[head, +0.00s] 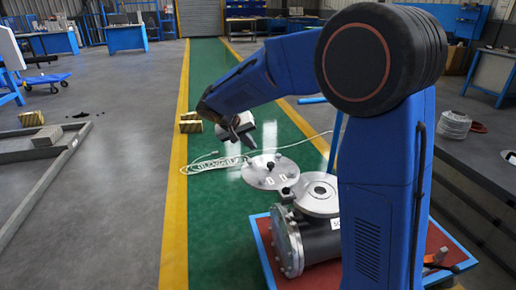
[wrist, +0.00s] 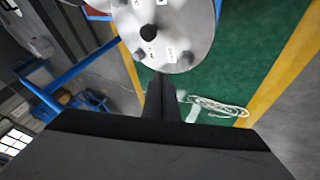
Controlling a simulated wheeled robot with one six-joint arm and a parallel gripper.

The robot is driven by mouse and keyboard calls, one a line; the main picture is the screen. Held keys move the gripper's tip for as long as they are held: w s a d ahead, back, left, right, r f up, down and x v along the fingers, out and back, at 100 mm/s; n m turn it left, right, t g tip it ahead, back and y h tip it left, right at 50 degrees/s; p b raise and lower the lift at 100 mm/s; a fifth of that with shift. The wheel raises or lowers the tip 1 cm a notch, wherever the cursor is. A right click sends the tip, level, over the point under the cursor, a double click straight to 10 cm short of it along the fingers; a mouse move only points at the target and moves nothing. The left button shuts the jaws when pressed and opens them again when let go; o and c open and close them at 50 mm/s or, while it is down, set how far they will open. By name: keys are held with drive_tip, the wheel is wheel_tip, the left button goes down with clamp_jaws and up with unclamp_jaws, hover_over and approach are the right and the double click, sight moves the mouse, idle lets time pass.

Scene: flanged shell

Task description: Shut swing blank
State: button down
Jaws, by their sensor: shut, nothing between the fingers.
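The swing blank (head: 262,176) is a round, light grey metal disc with a dark knob and small white labels. In the head view it is swung out to the far left of the flanged shell (head: 322,240), above the green floor. The shell's round top flange (head: 316,196) shows uncovered, partly hidden by my arm. In the wrist view the blank (wrist: 185,50) fills the top middle, beyond my fingertips. My gripper (head: 249,142) is shut and empty, above and beyond the blank's far left edge in the head view. The shut fingers (wrist: 161,85) point toward the blank; contact cannot be told.
The shell stands on a red-topped stand with a blue frame (head: 262,250). A white coiled rope (head: 222,163) lies on the green floor. Yellow-striped blocks (head: 190,122) stand at the left. A dark workbench (head: 480,150) is at the right. The green lane before the stand is clear.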

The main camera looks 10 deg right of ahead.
approach(271, 159)
drive_tip(key=f, duration=0.1)
drive_tip(key=w+f, duration=0.1)
drive_tip(key=f, duration=0.1)
drive_tip(key=shift+w+a+f, duration=0.2)
drive_tip(key=shift+w+a, duration=0.05)
drive_tip(key=shift+w, duration=0.15)
drive_tip(key=d, duration=0.3)
drive_tip(key=shift+f, duration=0.25)
drive_tip(key=shift+d, duration=0.7)
